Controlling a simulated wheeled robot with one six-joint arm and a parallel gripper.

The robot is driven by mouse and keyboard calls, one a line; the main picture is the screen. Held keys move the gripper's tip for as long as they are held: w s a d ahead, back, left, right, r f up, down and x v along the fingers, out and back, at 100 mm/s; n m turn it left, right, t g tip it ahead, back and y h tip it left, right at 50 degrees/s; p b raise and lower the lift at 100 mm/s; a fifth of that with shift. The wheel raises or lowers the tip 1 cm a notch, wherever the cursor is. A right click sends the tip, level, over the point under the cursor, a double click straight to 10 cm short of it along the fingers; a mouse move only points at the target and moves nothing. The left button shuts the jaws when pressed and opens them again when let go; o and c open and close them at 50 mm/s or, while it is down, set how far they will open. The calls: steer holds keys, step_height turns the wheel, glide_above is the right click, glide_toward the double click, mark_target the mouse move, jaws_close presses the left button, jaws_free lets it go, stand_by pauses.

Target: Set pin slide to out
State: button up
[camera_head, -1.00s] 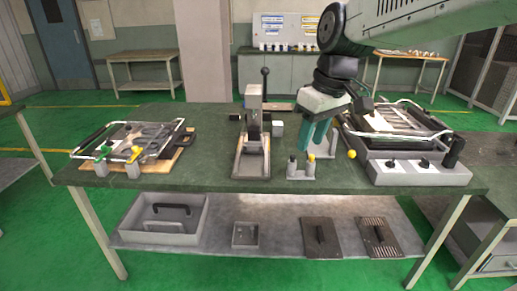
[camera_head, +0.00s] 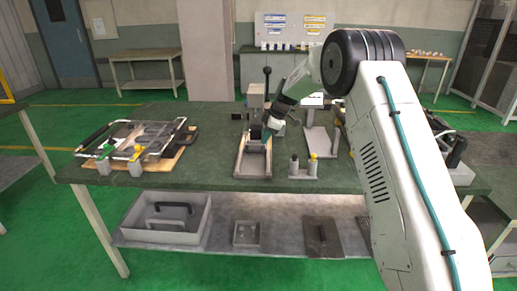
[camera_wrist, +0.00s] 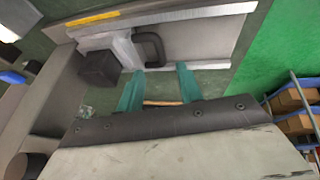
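The bench fixture (camera_head: 254,160) with an upright lever stands at the middle of the bench in the head view. A dark loop handle (camera_wrist: 150,48) on a pale metal part lies just beyond the fingertips. A black block (camera_wrist: 98,67) is left of the handle. I cannot tell for certain which part is the pin slide, or its position.
A framed plate assembly (camera_head: 135,140) with clamps lies on the left of the bench (camera_head: 215,180). A small stand (camera_head: 320,143) and a two-post block (camera_head: 303,168) are right of the fixture. My arm covers much of the right-hand unit. A grey bin (camera_head: 170,220) sits on the lower shelf.

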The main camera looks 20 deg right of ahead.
mark_target(258, 151)
steer(key=x, duration=0.8)
steer(key=shift+r, duration=0.1)
jaws_close()
